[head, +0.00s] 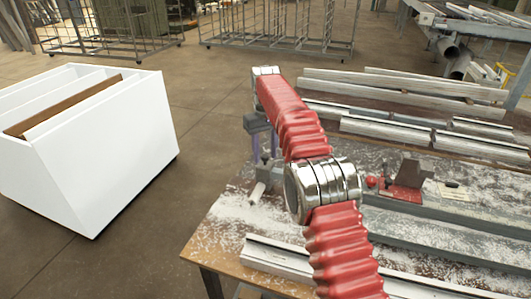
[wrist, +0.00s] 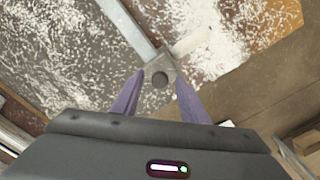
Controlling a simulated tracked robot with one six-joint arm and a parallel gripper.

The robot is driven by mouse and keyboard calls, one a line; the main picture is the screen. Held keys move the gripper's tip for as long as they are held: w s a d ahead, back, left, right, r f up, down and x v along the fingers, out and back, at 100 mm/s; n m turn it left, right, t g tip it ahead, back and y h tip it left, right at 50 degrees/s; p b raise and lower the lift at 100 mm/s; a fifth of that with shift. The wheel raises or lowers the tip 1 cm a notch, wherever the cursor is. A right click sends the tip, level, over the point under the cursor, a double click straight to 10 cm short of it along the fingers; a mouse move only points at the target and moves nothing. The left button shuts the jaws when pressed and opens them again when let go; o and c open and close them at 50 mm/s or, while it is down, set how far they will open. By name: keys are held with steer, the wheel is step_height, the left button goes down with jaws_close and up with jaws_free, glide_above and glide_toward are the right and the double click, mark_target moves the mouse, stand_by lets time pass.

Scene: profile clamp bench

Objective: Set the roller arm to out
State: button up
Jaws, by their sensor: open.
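The roller arm looks like a short pale bar or roller (head: 257,193) at the left end of the bench rail in the head view. In the wrist view it shows as a pale bar (wrist: 188,43) running up and right from a grey pivot bracket (wrist: 158,68). My gripper (wrist: 159,76) is open, its two purple fingers on either side of the bracket in the picture. In the head view my gripper (head: 262,143) points down just above the bracket, partly behind my red arm. I cannot tell whether the fingers touch anything.
The wooden bench (head: 222,232) is strewn with white shavings. A red clamp (head: 405,185) with a red knob sits on the grey rail (head: 440,232). Pale profiles (head: 400,90) lie at the back. A white bin (head: 95,150) stands left, with open floor between.

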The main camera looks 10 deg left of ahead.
steer(key=shift+d, duration=0.15)
steer(key=s+d, duration=0.1)
steer(key=d, duration=0.7)
steer(key=s+d, duration=0.2)
steer(key=d, duration=0.7)
steer(key=s+d, duration=0.2)
steer(key=d, duration=0.7)
steer(key=shift+s+d, duration=0.1)
steer(key=shift+d, duration=0.05)
step_height(320, 180, up, 13)
steer(key=shift+r, duration=0.15)
steer(key=shift+s, duration=0.1)
